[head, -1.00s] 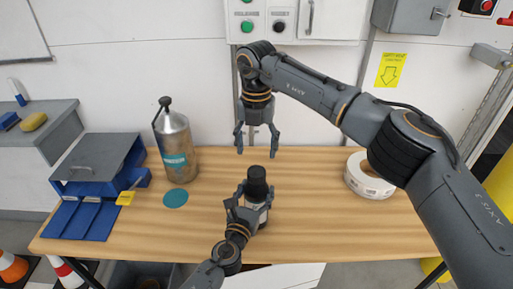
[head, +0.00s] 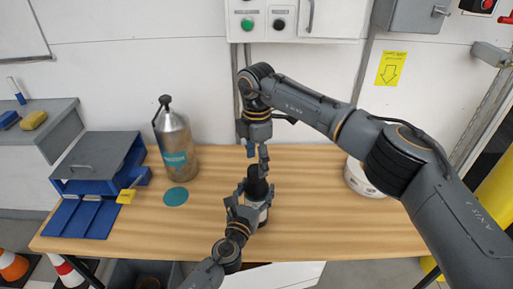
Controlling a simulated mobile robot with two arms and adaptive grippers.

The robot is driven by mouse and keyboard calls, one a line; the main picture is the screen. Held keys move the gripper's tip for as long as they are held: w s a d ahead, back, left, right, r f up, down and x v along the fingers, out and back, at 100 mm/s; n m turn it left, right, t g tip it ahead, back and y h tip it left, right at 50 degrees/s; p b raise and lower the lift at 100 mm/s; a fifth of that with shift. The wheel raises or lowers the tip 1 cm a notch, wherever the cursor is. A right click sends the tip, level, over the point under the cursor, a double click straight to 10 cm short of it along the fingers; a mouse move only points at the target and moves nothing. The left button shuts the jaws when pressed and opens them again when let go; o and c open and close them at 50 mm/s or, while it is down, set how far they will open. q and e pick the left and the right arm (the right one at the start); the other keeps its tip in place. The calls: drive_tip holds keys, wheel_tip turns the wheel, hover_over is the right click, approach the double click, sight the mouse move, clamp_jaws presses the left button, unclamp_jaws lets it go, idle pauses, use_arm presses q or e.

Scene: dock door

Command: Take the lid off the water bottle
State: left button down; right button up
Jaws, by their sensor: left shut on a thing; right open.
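My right gripper (head: 257,151) points down just above the lid. It is open, with its fingers near the lid's top; I cannot tell whether they touch it.
A metal flask (head: 175,150) with a teal label stands at the left, near a teal disc (head: 175,197). A blue box (head: 98,165) with a grey lid is farther left. The table's front right is clear.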

sight(257, 168)
drive_tip(key=shift+f, duration=1.55)
drive_tip(key=shift+c, duration=0.2)
